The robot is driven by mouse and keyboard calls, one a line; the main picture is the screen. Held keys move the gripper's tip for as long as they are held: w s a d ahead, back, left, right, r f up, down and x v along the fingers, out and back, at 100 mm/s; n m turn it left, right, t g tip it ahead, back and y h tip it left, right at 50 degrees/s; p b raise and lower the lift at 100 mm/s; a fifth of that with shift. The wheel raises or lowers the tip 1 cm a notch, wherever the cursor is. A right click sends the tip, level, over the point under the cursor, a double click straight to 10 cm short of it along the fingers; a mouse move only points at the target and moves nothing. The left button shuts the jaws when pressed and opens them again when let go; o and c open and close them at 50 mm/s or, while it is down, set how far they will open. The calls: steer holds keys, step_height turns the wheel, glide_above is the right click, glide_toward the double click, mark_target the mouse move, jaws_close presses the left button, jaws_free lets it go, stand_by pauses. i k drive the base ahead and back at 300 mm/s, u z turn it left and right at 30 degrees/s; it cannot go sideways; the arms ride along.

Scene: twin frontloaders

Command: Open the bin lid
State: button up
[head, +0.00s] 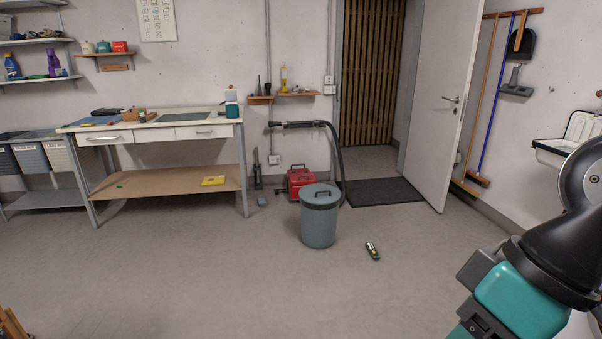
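The bin (318,226) is a grey-blue cylinder standing upright on the floor near the middle of the head view. Its lid (322,196) lies on top, with a dark handle across it, and looks closed. A dark band runs round the rim below the lid. Part of my arm shows at the right edge, in black and teal, well apart from the bin. My gripper's fingertips cannot be made out.
A workbench (160,180) stands on the left behind the bin. A red machine (299,180) with a black hose stands just behind the bin. A small dark object (372,251) lies on the floor to its right. The floor in front is clear.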

mark_target(320, 189)
steer(key=u, duration=0.6)
steer(key=i, duration=4.05)
steer(key=z, duration=0.6)
steer(key=i, duration=0.7)
steer(key=z, duration=0.25)
